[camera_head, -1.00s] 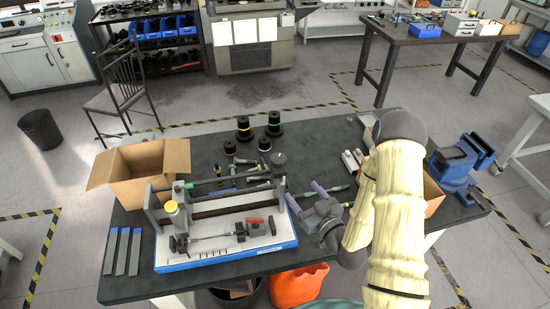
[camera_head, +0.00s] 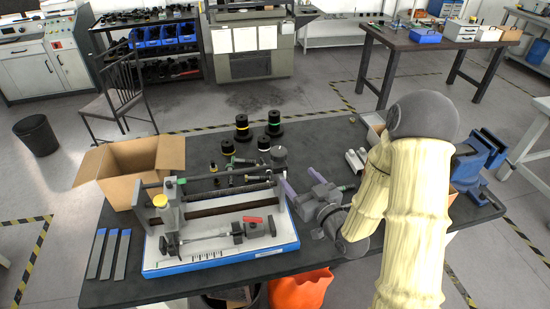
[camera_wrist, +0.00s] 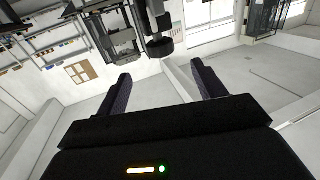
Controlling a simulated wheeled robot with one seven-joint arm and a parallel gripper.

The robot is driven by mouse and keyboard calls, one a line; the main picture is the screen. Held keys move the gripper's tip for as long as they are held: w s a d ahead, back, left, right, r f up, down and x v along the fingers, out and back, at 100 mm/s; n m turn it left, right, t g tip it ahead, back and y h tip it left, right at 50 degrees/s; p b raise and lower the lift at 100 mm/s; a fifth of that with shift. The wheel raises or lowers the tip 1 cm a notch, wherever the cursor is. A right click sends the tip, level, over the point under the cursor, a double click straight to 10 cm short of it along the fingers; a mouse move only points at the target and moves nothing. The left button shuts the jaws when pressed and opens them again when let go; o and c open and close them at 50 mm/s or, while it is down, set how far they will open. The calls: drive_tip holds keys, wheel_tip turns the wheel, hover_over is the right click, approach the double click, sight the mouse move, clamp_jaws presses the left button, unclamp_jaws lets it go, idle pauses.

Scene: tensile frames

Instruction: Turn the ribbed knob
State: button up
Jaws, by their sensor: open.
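A tensile frame (camera_head: 228,256) with a white and blue base stands on the dark bench. A dark grey round knob (camera_head: 279,153), probably the ribbed one, sits at its back right end; its ribs are too small to make out. A dark cylinder in the wrist view (camera_wrist: 160,48), apparently this knob, hangs beyond and between my fingers. The fingertips also show in the wrist view (camera_wrist: 160,72), not touching the knob.
Several black cylindrical fixtures (camera_head: 242,128) stand behind the frame. An open cardboard box (camera_head: 130,173) is at the left, with three flat grey strips (camera_head: 108,254) in front. A blue vise (camera_head: 478,165) stands at the right. The bench's front edge is near the frame.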

sight(276, 151)
drive_tip(key=x, duration=1.4)
drive_tip(key=shift+w, duration=0.15)
drive_tip(key=shift+c, duration=0.4)
